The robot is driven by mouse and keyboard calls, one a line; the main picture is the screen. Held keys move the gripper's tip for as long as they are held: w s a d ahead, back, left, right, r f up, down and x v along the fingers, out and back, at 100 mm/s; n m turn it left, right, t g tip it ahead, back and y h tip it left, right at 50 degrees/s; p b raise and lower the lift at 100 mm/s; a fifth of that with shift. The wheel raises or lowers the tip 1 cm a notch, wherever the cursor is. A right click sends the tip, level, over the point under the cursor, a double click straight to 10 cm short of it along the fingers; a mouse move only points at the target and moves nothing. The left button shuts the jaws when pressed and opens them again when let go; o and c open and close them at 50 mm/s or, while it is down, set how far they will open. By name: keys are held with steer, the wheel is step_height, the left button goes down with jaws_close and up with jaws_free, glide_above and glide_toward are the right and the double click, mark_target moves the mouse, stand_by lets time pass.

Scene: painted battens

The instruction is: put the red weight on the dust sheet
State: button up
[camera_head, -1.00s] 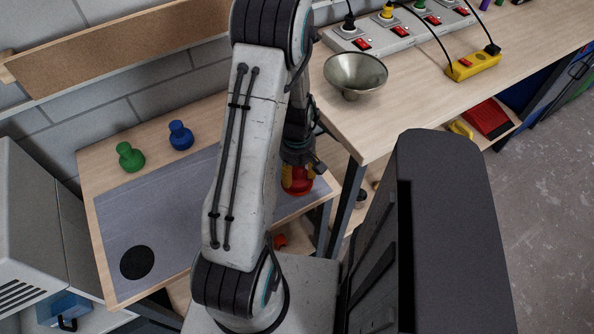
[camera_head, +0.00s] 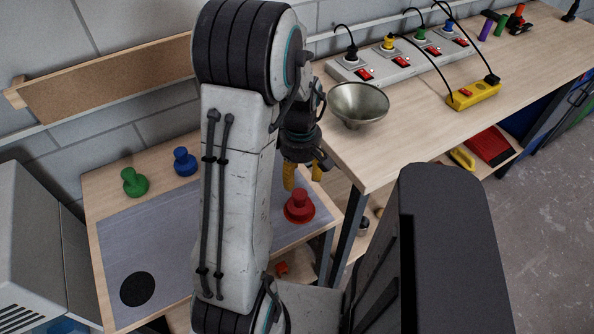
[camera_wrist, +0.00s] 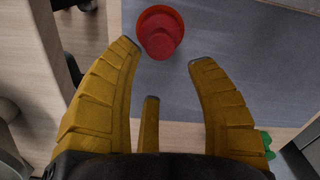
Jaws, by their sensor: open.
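The red weight (camera_head: 299,208), a knob on a round base, stands upright on the grey-blue dust sheet (camera_head: 172,232), near the sheet's right end. In the wrist view the red weight (camera_wrist: 161,33) is on the sheet (camera_wrist: 232,48), close to its edge and just beyond the fingertips. My gripper (camera_head: 303,180) is open and empty, its yellow fingers above the weight and apart from it. My arm hides the middle of the sheet in the head view.
A green weight (camera_head: 134,182) and a blue weight (camera_head: 185,162) stand behind the sheet. A black disc (camera_head: 137,289) lies at its front left. A higher bench at right holds a metal bowl (camera_head: 358,104) and a power strip (camera_head: 405,57).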

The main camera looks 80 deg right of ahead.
steer(key=shift+r, duration=0.35)
steer(key=shift+w+r, duration=0.2)
steer(key=shift+w, duration=0.15)
steer(key=w+a+r+n, duration=0.1)
steer(key=w+a+r, duration=0.25)
steer(key=w, duration=0.35)
steer(key=w+a+r+n+t+h, duration=0.1)
steer(key=w+a+r, duration=0.1)
steer(key=w+a, duration=0.35)
steer(key=w+a+r+n, duration=0.1)
steer(key=w+a+r, duration=0.25)
steer(key=w, duration=0.45)
steer(key=a+r+n+t+y, duration=0.1)
steer(key=a+r+n+t, duration=0.1)
steer(key=a, duration=1.9)
steer(key=shift+a+r+n+t, duration=0.3)
steer(key=shift+a+r+t, duration=0.15)
steer(key=shift+r, duration=0.6)
steer(key=shift+d, duration=0.2)
